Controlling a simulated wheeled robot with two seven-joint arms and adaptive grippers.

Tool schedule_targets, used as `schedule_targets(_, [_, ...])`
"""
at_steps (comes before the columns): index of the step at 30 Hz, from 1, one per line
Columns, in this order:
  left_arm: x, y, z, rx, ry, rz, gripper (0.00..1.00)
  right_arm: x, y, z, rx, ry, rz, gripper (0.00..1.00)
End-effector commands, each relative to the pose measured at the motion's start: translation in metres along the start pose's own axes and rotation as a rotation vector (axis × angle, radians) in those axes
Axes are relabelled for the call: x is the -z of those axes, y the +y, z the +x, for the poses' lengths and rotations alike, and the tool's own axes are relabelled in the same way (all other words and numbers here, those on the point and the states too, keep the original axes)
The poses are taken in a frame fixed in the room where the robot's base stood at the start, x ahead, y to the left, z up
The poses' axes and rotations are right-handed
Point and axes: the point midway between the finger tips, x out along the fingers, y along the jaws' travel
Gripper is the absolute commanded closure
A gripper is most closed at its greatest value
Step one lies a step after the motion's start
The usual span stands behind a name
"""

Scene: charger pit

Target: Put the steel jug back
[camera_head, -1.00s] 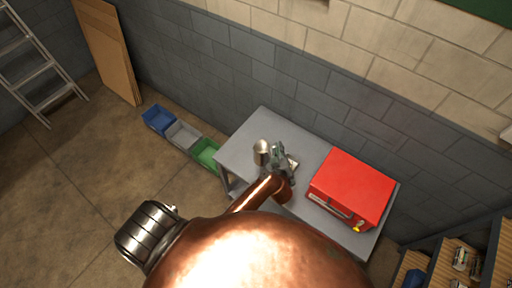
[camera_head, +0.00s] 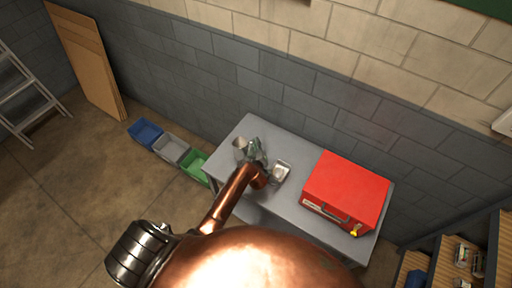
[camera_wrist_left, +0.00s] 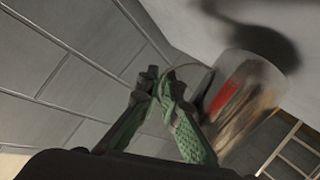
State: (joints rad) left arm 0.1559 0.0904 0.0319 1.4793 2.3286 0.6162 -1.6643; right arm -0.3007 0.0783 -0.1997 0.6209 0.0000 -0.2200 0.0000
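The steel jug (camera_head: 240,143) is over the left back part of the grey table (camera_head: 226,158), partly behind my left gripper (camera_head: 252,153). In the left wrist view the shiny jug (camera_wrist_left: 245,105) is large and close, with red reflected in its side. The green fingers of my left gripper (camera_wrist_left: 161,82) are close together at its thin curved handle and look shut on it. A dark shadow lies on the pale surface beyond the jug. I cannot tell how high the jug is above the table. My right gripper is not in view.
A small silver square item (camera_head: 281,172) lies on the table right of my gripper. A large red box (camera_head: 346,190) fills the table's right side. Blue (camera_head: 145,132), grey (camera_head: 171,148) and green (camera_head: 195,166) bins stand on the floor at left. A block wall runs behind.

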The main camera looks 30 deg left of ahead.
Motion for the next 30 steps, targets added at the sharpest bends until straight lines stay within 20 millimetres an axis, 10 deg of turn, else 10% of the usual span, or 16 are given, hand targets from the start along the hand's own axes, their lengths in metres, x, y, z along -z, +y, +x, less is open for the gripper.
schedule_targets(5, [-0.027, -0.013, 0.008, 0.001, -0.003, -0.001, 1.0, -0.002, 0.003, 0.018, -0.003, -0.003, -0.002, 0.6])
schedule_targets(30, [-0.024, -0.013, 0.008, 0.001, -0.001, 0.0, 0.78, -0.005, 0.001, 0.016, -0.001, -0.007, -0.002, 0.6])
